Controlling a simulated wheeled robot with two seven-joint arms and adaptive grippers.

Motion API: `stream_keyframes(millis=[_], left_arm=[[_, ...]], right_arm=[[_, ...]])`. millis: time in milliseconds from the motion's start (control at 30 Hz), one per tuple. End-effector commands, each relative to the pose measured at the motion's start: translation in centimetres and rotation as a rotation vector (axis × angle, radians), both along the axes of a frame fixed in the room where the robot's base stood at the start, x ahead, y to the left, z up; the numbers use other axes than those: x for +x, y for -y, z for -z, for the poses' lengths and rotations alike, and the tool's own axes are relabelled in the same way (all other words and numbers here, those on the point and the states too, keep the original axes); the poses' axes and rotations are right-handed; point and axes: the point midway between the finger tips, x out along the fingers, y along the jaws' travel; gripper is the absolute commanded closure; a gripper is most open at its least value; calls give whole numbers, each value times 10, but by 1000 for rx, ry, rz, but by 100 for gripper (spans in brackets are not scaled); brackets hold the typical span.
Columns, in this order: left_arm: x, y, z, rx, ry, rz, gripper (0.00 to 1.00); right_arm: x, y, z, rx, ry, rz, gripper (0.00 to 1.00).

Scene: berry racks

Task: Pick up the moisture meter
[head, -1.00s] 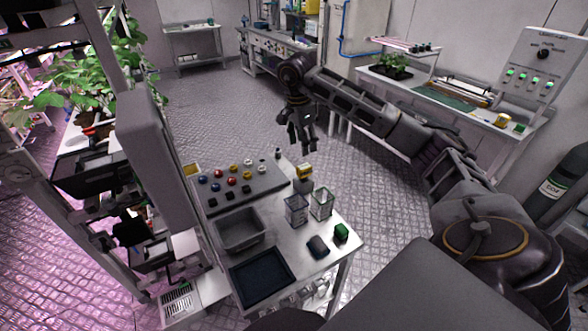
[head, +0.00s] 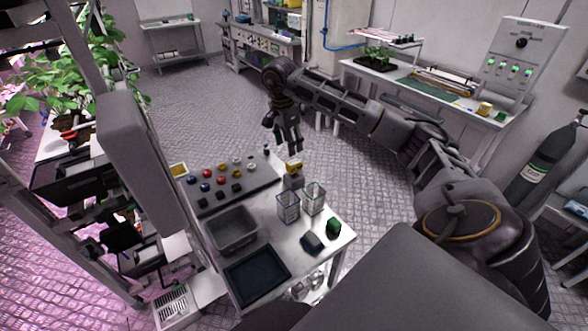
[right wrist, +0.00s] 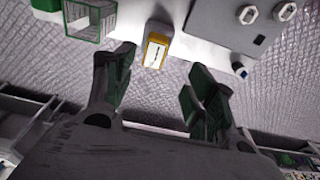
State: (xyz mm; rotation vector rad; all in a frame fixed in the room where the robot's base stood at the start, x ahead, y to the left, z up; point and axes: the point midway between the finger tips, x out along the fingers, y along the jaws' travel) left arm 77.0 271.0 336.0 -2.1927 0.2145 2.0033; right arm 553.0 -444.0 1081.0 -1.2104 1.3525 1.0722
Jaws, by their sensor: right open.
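The moisture meter (head: 293,167) appears to be the small yellow device with a pale dial face near the back right edge of the white table. In the right wrist view the yellow meter (right wrist: 155,52) lies ahead of the fingers, nearer the left one. My right gripper (head: 287,143) hangs just beyond and above it, fingers pointing down. In the right wrist view the gripper (right wrist: 160,75) is spread open with nothing between its fingers. The meter looks clear of both fingers. My left gripper is out of view.
Two clear containers (head: 288,206) (head: 314,197) stand close in front of the meter. A grey panel with coloured knobs (head: 238,194) lies to its left. A grey tray (head: 231,244), a dark flat tray (head: 256,277) and a green item (head: 333,228) sit nearer. Floor beyond the table is open.

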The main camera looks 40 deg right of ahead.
Motion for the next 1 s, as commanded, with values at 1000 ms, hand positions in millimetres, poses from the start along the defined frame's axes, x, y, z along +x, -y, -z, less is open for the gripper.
stream_keyframes(millis=[1000], left_arm=[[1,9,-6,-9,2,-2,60]], right_arm=[[-2,7,61,0,0,0,45]])
